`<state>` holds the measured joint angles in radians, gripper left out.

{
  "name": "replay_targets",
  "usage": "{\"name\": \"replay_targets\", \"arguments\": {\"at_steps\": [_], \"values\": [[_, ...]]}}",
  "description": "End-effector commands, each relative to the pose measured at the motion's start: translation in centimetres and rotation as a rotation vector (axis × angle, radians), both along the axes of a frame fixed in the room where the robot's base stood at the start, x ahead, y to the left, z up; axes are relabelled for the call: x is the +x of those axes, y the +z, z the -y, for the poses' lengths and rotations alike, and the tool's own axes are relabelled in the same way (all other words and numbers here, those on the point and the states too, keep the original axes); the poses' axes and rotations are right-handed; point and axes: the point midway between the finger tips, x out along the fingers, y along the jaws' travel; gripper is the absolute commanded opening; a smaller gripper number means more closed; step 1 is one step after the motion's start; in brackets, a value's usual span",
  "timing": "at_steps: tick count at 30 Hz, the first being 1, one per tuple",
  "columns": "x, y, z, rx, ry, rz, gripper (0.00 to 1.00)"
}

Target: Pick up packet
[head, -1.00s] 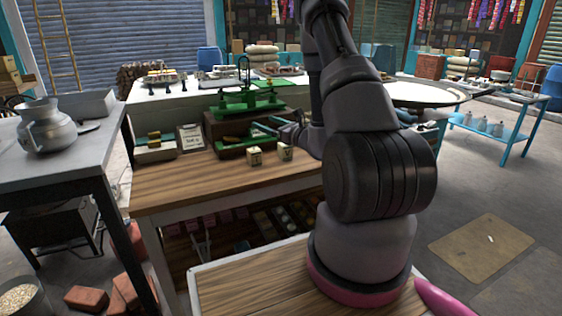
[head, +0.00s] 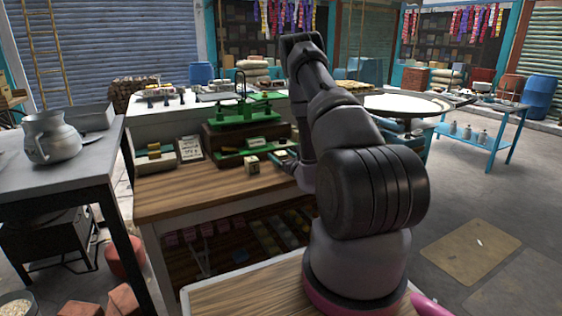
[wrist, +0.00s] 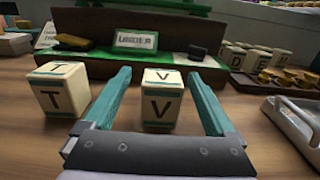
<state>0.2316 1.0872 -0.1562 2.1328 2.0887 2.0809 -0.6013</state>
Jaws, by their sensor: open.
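A small cream box marked V (wrist: 161,105), likely the packet, stands upright on the wooden counter (wrist: 25,140). My gripper (wrist: 158,74) is open, its two teal fingers pointing forward on either side of this box. A gap shows between the box and each finger, and nothing is held. A similar box marked T (wrist: 58,89) stands outside the left finger; it also shows in the head view (head: 252,165). In the head view, my gripper (head: 283,153) is low over the counter, right of the T box, and largely hides the V box.
Behind the boxes is a wooden stand with a green ledge (wrist: 85,58) holding a label card (wrist: 135,40). A green balance scale (head: 243,112) tops it. Several lettered cubes (wrist: 245,58) and a metal tray (wrist: 295,120) lie to the right.

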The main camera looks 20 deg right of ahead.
Motion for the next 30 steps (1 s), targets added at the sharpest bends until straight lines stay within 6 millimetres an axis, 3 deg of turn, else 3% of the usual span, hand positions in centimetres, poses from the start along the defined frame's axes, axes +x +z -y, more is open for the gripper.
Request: {"name": "replay_targets", "arguments": {"at_steps": [6,15,16,23,30], "values": [[3.2,0.0,0.1,-0.001,0.002,0.001,0.91],[3.8,0.0,0.1,0.001,0.001,-0.001,0.91],[3.8,0.0,0.1,0.001,0.001,-0.001,0.87],[3.8,0.0,0.1,0.0,0.001,0.0,0.0],[3.8,0.1,0.1,0.0,0.001,0.0,0.0]]}}
